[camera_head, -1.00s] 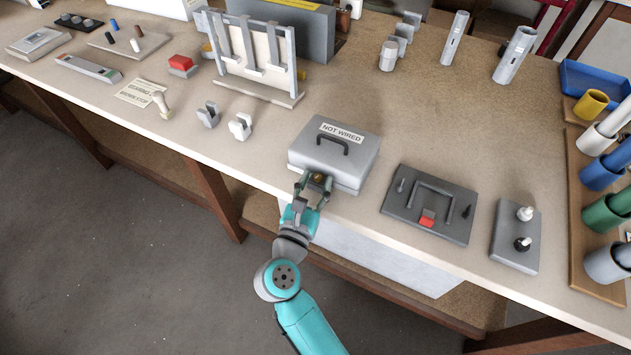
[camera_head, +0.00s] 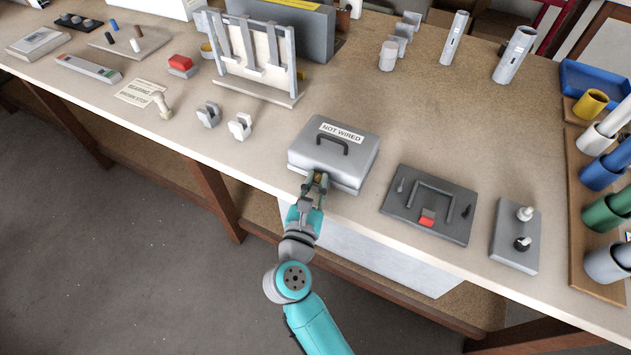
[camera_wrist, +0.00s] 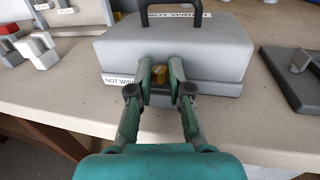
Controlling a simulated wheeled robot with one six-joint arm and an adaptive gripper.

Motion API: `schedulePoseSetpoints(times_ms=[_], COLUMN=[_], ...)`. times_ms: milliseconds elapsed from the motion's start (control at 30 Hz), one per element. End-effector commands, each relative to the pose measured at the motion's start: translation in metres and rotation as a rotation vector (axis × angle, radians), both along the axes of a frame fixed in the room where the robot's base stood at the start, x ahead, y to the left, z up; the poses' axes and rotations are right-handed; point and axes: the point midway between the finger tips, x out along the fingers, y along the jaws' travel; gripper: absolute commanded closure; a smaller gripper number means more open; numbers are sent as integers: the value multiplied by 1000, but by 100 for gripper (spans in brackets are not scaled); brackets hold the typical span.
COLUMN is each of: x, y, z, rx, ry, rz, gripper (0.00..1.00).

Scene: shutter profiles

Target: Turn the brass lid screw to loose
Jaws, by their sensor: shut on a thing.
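The grey box (camera_head: 332,160) with a dark handle and a "NOT WIRED" label on its lid stands near the bench's front edge. The brass lid screw (camera_wrist: 160,74) is on the box's front face, to the right of a second label low on that face. My gripper (camera_head: 317,182) reaches the screw from the front. In the wrist view, my gripper's fingers (camera_wrist: 161,72) stand on both sides of the screw and are shut on it. Part of the screw is hidden by the fingers, and its turn angle cannot be read.
To the right of the box lie a dark plate (camera_head: 428,204) with a bar handle and a grey plate (camera_head: 515,236) with two knobs. Two small grey-white brackets (camera_head: 240,126) stand to its left.

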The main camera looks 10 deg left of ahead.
Motion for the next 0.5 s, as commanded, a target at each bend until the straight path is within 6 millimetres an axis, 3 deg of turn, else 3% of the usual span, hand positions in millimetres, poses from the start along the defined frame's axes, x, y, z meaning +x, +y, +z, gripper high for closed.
schedulePoseSetpoints(times_ms=[500], x=[0], y=[-6], z=[0], rx=[1], ry=[-1], rz=[246], gripper=[100])
